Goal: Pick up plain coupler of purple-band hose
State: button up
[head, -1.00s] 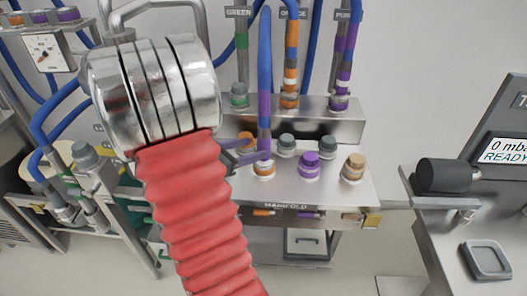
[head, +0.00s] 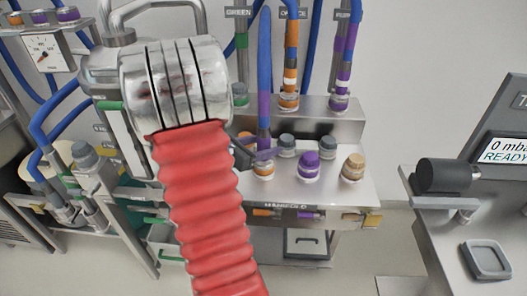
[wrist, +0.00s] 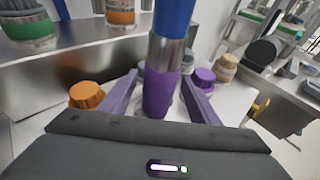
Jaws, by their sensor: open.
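A blue hose (head: 264,60) with a purple band (head: 264,128) hangs down over the manifold in the head view. In the wrist view, the hose (wrist: 175,15) ends in a grey metal collar (wrist: 165,55) and a purple lower section (wrist: 160,93), standing nearly upright. My gripper (wrist: 159,79) is open, with one purple finger on each side of this hose end. I cannot tell whether either finger touches it. In the head view, my arm hides part of my gripper (head: 259,150), and the hose's bottom end is unclear.
Capped ports stand close by on the manifold (head: 325,190): an orange cap (wrist: 86,95), a purple cap (head: 308,163), a tan cap (head: 353,164) and grey caps (head: 327,145). Other banded hoses rise at the back shelf (head: 310,125). A console (head: 470,220) stands at right.

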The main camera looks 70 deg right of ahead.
jog(key=x, duration=0.3)
jog(key=shift+s+d, duration=0.15)
jog(key=shift+d, duration=0.2)
jog(key=shift+c, duration=0.4)
jog(key=c, duration=1.3)
notch_tip(320, 180, up, 10)
dwell(1.1)
